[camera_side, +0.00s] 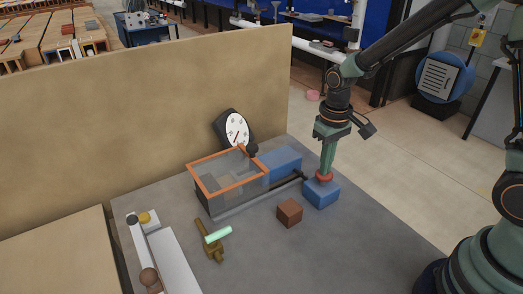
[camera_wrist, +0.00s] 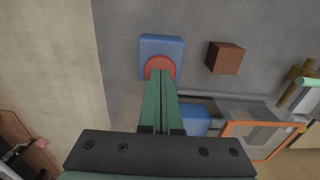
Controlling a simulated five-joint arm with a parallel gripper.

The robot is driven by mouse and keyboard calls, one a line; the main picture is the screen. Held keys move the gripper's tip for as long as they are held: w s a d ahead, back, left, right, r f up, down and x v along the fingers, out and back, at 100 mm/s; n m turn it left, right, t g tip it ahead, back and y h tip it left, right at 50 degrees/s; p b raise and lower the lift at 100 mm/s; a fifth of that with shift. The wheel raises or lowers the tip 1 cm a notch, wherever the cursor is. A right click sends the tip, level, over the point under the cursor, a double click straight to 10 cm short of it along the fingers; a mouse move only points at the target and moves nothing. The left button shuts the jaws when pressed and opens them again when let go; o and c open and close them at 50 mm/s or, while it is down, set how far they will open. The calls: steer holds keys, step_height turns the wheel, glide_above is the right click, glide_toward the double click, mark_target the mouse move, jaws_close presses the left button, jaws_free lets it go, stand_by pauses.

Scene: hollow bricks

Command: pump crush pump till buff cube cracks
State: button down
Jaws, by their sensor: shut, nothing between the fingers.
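My gripper (camera_side: 325,170) is shut and empty, pointing down with its tips at the red round button (camera_side: 323,177) on a blue block (camera_side: 321,196). In the wrist view the green fingers (camera_wrist: 160,76) overlap the red button (camera_wrist: 158,64); whether they press it I cannot tell. An orange-rimmed, see-through box (camera_side: 205,187) stands left of it, joined to a larger blue block (camera_side: 281,162). Greyish shapes show inside the box; I cannot make out a buff cube. A white dial (camera_side: 237,129) with a dark needle stands behind the box.
A red-brown cube (camera_side: 289,212) lies on the grey table in front of the box. A brass fitting with a pale green handle (camera_side: 217,235) stands left of it. A white strip (camera_side: 175,262) with small round pieces beside it lies further left. A tan wall (camera_side: 130,115) closes the back.

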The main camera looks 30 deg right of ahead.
steer(key=shift+r, duration=2.65)
step_height(320, 180, up, 5)
steer(key=shift+f, duration=3.2)
steer(key=shift+f, duration=0.1)
steer(key=shift+f, duration=2.3)
steer(key=shift+r, duration=3.1)
